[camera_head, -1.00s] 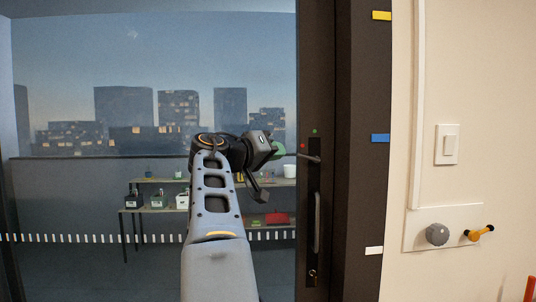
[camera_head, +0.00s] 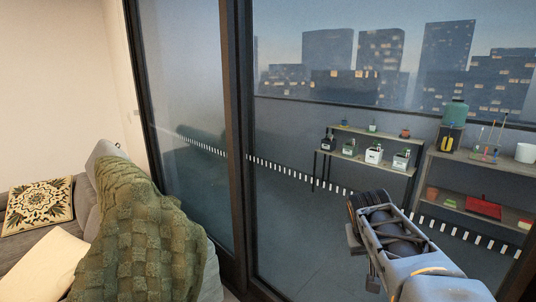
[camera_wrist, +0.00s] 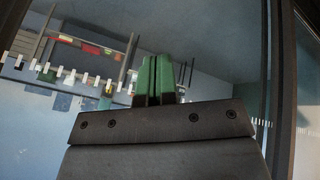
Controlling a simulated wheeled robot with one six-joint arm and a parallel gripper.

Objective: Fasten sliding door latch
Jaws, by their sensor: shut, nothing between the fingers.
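The sliding door's glass panel (camera_head: 300,210) fills the middle and right of the head view, with a dark upright frame (camera_head: 236,130) at its left. The latch is not in view in either current frame. My gripper's green fingers (camera_wrist: 153,80) are together in the wrist view, with nothing visible between them. A dark upright frame member (camera_wrist: 281,90) stands to their right, apart from them. In the head view my arm reaches in from the lower right, and the fingers cannot be made out there.
A grey sofa (camera_head: 85,212) with a green knitted throw (camera_head: 140,235) and a patterned cushion (camera_head: 38,206) stands at the left. Behind the glass are shelves (camera_head: 365,160) with pots and boxes, and a striped band on the glass.

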